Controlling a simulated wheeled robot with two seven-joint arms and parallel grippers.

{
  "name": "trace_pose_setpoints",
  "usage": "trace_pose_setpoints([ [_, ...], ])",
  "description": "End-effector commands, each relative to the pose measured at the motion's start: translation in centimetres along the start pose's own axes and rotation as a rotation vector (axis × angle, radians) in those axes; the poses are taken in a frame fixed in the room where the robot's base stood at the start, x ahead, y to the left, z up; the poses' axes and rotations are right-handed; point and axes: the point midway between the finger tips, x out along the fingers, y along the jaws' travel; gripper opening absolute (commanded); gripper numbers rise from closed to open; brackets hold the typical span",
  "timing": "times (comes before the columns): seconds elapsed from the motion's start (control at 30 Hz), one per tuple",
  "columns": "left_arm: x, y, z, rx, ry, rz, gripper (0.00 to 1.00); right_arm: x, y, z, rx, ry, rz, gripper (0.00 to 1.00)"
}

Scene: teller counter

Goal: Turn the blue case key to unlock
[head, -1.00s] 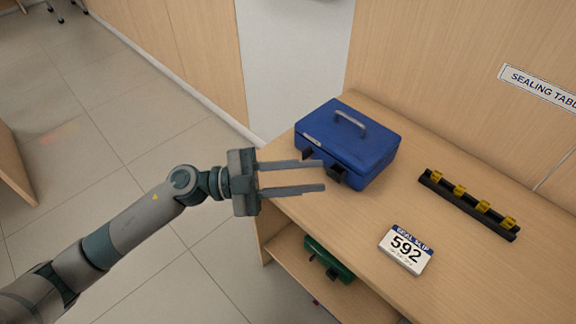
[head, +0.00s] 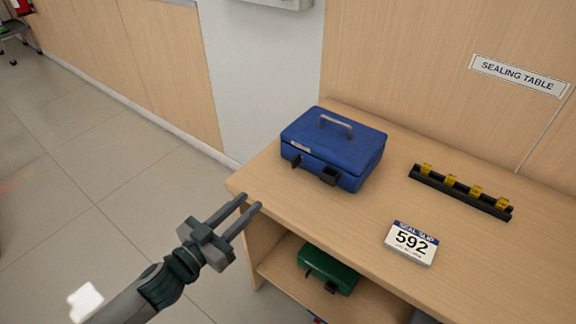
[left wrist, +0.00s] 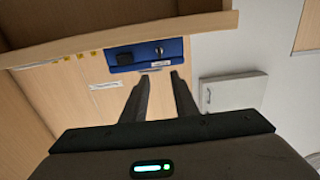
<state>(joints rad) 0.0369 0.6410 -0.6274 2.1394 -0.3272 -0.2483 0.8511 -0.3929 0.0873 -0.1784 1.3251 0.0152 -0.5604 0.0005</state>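The blue case (head: 340,142) stands closed on the sealing table, its handle on top. On its front are a black latch (head: 330,176) and a small dark key (head: 297,161) to the left. The left wrist view shows the case (left wrist: 142,60) upside down, with the latch (left wrist: 124,57) and the key (left wrist: 159,50); the key's turn angle is too small to tell. My left gripper (head: 251,202) is open and empty, in front of the table's left corner, below and left of the case front, apart from the key. My right gripper is out of view.
A black rack with several yellow tags (head: 462,192) lies right of the case. A green case (head: 328,270) sits on the shelf below. The tabletop edge (head: 236,188) is close to my gripper.

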Motion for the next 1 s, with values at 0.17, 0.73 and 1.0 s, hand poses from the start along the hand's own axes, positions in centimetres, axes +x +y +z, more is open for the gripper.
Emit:
trace_pose_setpoints([
  [0.17,0.3,0.0,-0.1,0.001,0.001,0.0,0.27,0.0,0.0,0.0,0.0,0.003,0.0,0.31],
  [0.73,7.5,0.0,-0.2,0.003,0.004,0.001,0.27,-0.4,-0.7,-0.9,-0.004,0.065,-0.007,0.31],
  [1.0,12.4,0.0,-0.2,0.002,0.002,0.0,0.27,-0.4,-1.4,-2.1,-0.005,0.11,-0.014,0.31],
])
